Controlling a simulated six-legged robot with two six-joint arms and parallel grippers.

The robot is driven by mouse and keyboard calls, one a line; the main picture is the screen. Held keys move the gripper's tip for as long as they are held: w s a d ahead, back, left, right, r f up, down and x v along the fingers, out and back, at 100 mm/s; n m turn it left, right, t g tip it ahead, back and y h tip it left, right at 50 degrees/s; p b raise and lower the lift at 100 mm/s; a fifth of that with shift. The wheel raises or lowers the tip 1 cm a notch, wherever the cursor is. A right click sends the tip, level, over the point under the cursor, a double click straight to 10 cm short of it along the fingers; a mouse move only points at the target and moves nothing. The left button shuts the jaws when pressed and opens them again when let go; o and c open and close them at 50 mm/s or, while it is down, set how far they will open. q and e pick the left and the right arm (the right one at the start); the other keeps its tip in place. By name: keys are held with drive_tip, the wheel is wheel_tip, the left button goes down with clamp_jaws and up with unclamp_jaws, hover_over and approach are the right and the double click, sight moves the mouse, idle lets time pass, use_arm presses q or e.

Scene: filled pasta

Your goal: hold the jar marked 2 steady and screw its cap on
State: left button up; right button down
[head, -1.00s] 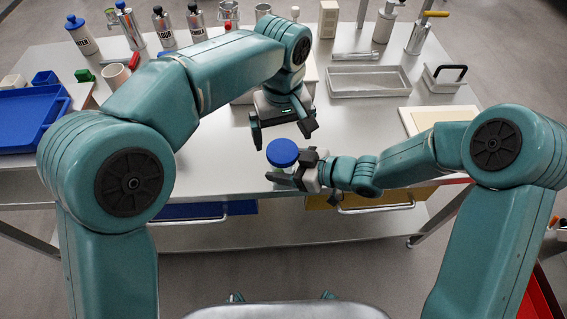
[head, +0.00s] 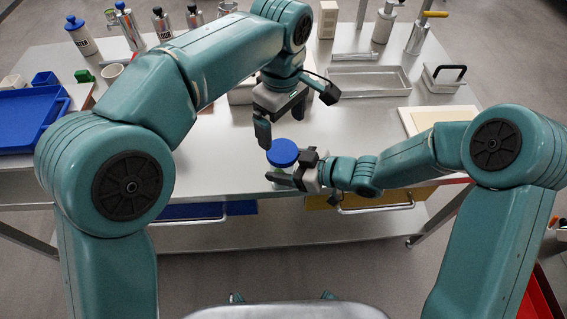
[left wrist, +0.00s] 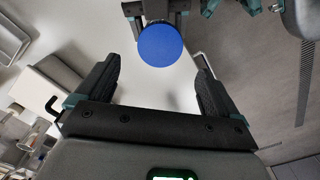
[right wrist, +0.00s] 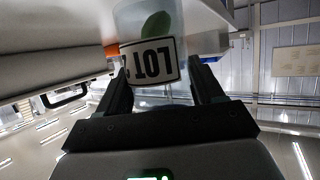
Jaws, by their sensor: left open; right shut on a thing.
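The jar (right wrist: 150,20) is clear, with a white label reading LOT upside down in the right wrist view; the number is mostly cut off and something green shows inside. My right gripper (head: 292,176) is shut around the jar and holds it upright near the table's front edge. A round blue cap (head: 282,152) sits at the jar's top; how far it is screwed on cannot be told. It also shows in the left wrist view (left wrist: 160,45). My left gripper (head: 281,124) is open and empty above the cap, its fingers apart from it.
The table (head: 225,165) is clear around the jar at the front. A blue tray (head: 25,118) stands at the left. A metal tray (head: 368,82), a lidded box with a black handle (head: 444,78) and a pale board (head: 430,117) lie at the right. Several bottles stand along the back.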

sight(283, 150)
use_arm(q)
wheel_tip(283, 150, down, 8)
drive_tip(key=shift+r, duration=0.1)
idle(0.4)
drive_tip(key=c, duration=1.1)
drive_tip(key=m, duration=0.6)
drive_tip(key=shift+m, duration=0.3)
drive_tip(key=o, duration=1.2)
drive_tip(key=shift+d, duration=0.1)
